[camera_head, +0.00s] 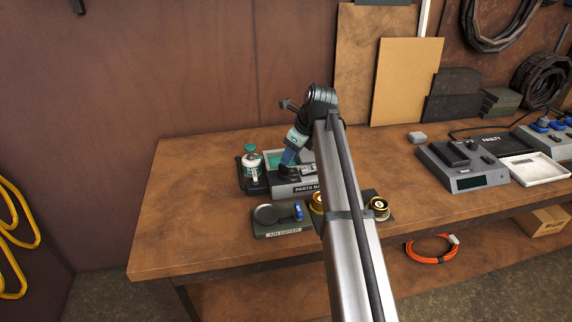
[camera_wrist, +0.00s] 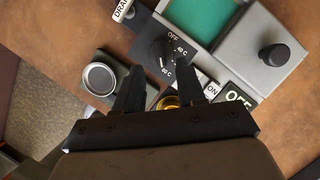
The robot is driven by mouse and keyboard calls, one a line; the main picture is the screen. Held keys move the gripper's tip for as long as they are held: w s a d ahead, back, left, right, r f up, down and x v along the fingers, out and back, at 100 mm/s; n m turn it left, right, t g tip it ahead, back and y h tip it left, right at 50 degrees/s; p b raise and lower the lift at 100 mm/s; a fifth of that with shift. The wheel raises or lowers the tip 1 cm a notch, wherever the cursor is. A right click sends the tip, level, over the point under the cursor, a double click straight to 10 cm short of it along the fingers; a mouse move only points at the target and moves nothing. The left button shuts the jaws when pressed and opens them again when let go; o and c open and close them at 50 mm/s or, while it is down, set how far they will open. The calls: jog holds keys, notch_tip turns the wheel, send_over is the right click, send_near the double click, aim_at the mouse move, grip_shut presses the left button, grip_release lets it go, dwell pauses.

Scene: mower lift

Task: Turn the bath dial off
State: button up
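The bath dial (camera_wrist: 158,52) is a black round knob on the dark front panel in the wrist view, with OFF, 40 C and 60 C marks around it. Which mark it points to is unclear. The bath (camera_head: 290,188) carries a "PARTS BA…" label in the head view, partly hidden by my arm. My gripper (camera_wrist: 161,66) is open and empty, its two black fingertips apart, just below the dial in the wrist view. Contact with the dial cannot be made out. In the head view my gripper (camera_head: 290,156) points down over the bath.
A grey lid with a black knob (camera_wrist: 275,57) and a green basin (camera_wrist: 203,18) are beyond.

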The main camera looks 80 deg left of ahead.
aim_at(284, 170)
jog(key=shift+x, duration=2.7)
jog(key=shift+c, duration=0.3)
grip_shut()
